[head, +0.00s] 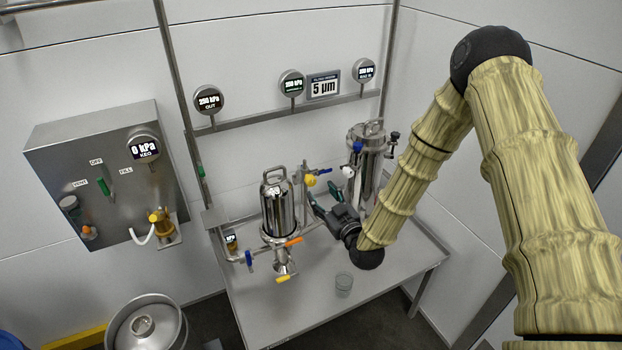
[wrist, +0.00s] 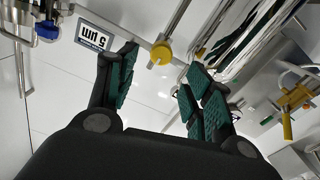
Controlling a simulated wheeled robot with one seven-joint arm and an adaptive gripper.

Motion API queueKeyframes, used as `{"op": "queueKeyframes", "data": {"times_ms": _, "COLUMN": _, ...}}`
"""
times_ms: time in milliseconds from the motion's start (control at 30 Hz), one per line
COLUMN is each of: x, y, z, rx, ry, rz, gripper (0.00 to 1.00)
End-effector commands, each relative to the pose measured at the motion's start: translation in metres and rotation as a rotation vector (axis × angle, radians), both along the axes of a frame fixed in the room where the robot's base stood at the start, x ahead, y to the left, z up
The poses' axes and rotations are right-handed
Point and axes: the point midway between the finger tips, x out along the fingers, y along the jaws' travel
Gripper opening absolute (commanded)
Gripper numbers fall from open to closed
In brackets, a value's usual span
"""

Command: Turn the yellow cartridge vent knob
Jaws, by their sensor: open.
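The yellow knob (head: 311,180) sits on pipework between the two steel vessels, to the upper right of the left vessel (head: 277,209). In the wrist view the yellow knob (wrist: 162,53) shows round with a small stub, just beyond the gap between my fingertips. My gripper (head: 325,198) is open and empty, just below and right of the knob in the head view. Its green-padded fingers also show in the wrist view (wrist: 160,78), one on each side of the gap. I see no contact with the knob; the exact depth between them is hard to tell.
A blue knob (head: 358,147) is on the right vessel (head: 369,172). An orange handle (head: 293,241) and a yellow handle (head: 283,279) are low on the left vessel. Gauges (head: 209,101) line the rail above.

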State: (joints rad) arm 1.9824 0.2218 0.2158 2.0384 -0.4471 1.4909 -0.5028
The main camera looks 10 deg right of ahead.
Motion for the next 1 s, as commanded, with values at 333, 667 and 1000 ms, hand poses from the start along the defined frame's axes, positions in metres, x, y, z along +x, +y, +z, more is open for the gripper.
{"op": "queueKeyframes", "data": {"times_ms": 333, "x": 0.052, "y": 0.019, "z": 0.002, "rx": -0.001, "ry": 0.002, "rz": 0.0, "gripper": 0.51}}
{"op": "queueKeyframes", "data": {"times_ms": 667, "x": 0.077, "y": 0.028, "z": 0.0, "rx": 0.0, "ry": 0.002, "rz": 0.0, "gripper": 0.51}}
{"op": "queueKeyframes", "data": {"times_ms": 1000, "x": 0.078, "y": 0.028, "z": -0.001, "rx": 0.0, "ry": 0.003, "rz": -0.001, "gripper": 0.44}}
